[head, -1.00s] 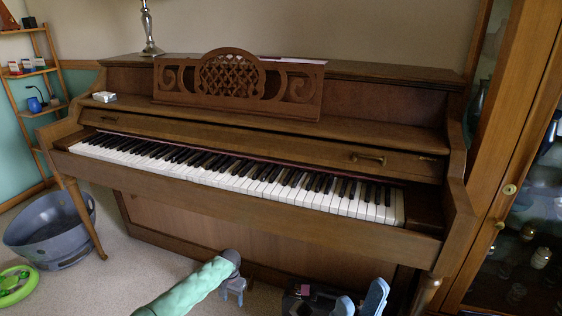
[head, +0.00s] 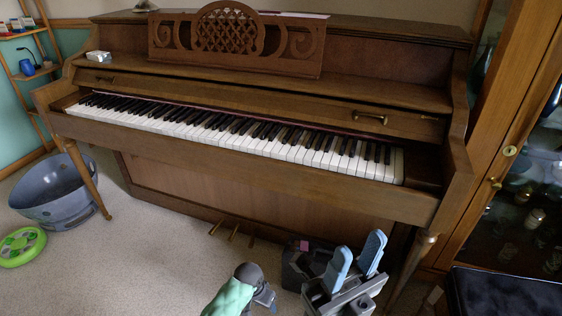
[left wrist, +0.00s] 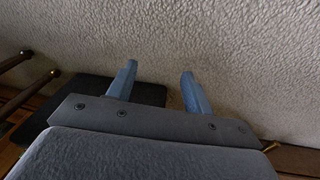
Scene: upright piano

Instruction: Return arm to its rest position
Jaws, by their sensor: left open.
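My right gripper (head: 357,260) stands at the lower middle of the head view, in front of the piano's lower right part. Its two blue fingers point up and are apart, with nothing seen between them. My left gripper (head: 264,297) is at the bottom edge, at the end of my green arm, low over the carpet and mostly hidden.
A glass-fronted cabinet (head: 505,160) stands at right. A black padded surface (head: 505,292) is at bottom right.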

